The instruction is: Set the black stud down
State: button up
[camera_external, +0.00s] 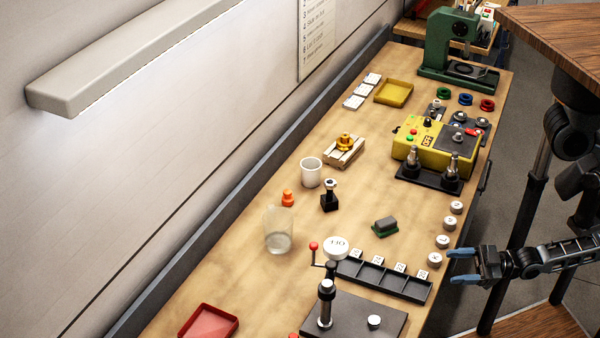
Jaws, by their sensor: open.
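A small black piece (329,201) with a square base and a silver top stands upright on the wooden bench, right of the white cup. It may be the black stud, but I cannot tell for sure. Two dark pieces with silver tops stand on a black plate (429,179) in front of the yellow box. My gripper (461,267) has blue fingertips, is open and looks empty. It is at the bench's right edge, below the row of white round pieces and well apart from the black piece.
A white cup (311,172), a clear glass (278,232) and an orange piece (288,198) stand near the black piece. A black compartment tray (381,277) lies left of my gripper. The yellow box (436,146) is farther back. Bare wood lies around the green-based block (385,226).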

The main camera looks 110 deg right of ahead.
jog(key=s+d+g+y, duration=0.1)
jog(key=s+g+y, duration=0.1)
jog(key=s, duration=0.6)
jog(key=s+d+f+m+g+y, duration=0.1)
jog(key=s+d+g+y, duration=0.1)
jog(key=s, duration=0.5)
jog(key=shift+s, duration=0.35)
